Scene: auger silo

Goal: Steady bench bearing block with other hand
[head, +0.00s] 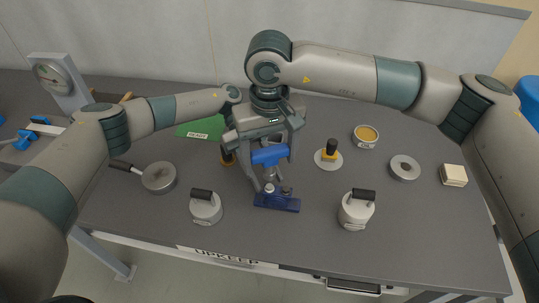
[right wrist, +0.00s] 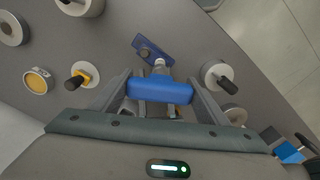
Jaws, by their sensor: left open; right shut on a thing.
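The blue bearing block (head: 277,202) lies on the grey bench near its front middle; it also shows in the right wrist view (right wrist: 153,50). My right gripper (head: 269,146) is shut on a blue-handled tool (head: 270,156), which fills the space between its fingers in the right wrist view (right wrist: 160,89). The tool's metal end points at the block; I cannot tell whether they touch. My left gripper (head: 262,178) is open, low beside the tool and close to the block's back left. It is largely hidden behind my right gripper, and contact with the block cannot be made out.
Grey handled canisters stand left (head: 206,207) and right (head: 356,209) of the block. A black-knobbed yellow piece (head: 328,155), an ochre-topped tin (head: 366,136), a grey ring (head: 404,168) and a pan (head: 158,178) stand around. A green mat (head: 202,128) lies behind. Bench between canisters and front edge is clear.

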